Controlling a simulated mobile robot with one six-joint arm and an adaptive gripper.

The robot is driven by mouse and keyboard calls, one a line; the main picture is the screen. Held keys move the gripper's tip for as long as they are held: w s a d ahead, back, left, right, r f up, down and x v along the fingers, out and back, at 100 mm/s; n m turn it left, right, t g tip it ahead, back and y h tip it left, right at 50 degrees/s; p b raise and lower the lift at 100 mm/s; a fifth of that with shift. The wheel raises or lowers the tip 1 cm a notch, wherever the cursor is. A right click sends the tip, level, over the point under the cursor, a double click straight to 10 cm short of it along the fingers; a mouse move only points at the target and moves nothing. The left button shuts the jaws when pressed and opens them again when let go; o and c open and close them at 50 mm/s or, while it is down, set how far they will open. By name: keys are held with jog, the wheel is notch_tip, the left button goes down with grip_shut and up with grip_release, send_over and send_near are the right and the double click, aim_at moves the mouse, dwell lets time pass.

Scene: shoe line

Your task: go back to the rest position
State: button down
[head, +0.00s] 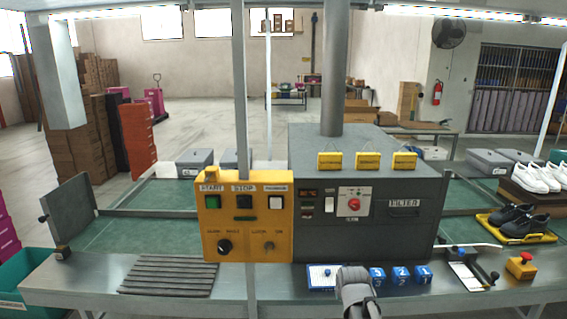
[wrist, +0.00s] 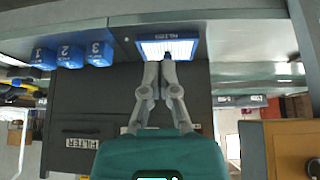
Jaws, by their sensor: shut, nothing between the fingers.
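My gripper (wrist: 166,68) is shut and empty in the wrist view, its two grey fingers together at the tips. The fingertips overlap the lower edge of a white card with a blue border (wrist: 178,45); I cannot tell whether they touch it. In the head view the grey end of my arm (head: 357,291) shows at the front edge of the bench, just right of the same card (head: 321,277). The fingertips cannot be made out there.
Blue numbered blocks (head: 400,276) stand just right of my arm. A yellow control box (head: 247,216) and grey filter machine (head: 400,165) rise behind. An emergency button (head: 522,265) and a yellow tray with black shoes (head: 545,237) are at right. A ridged mat (head: 168,276) lies at left.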

jog(key=s+a+f+g, duration=0.1)
jog(key=s+g, duration=0.5)
jog(key=s, duration=0.8)
jog(key=shift+s+f+y+p, duration=0.15)
jog(key=shift+f+y+p, duration=0.15)
jog(key=shift+f+p, duration=0.05)
jog(key=c, duration=1.3)
grip_release()
jog(key=shift+a, duration=0.1)
jog(key=shift+c, duration=0.2)
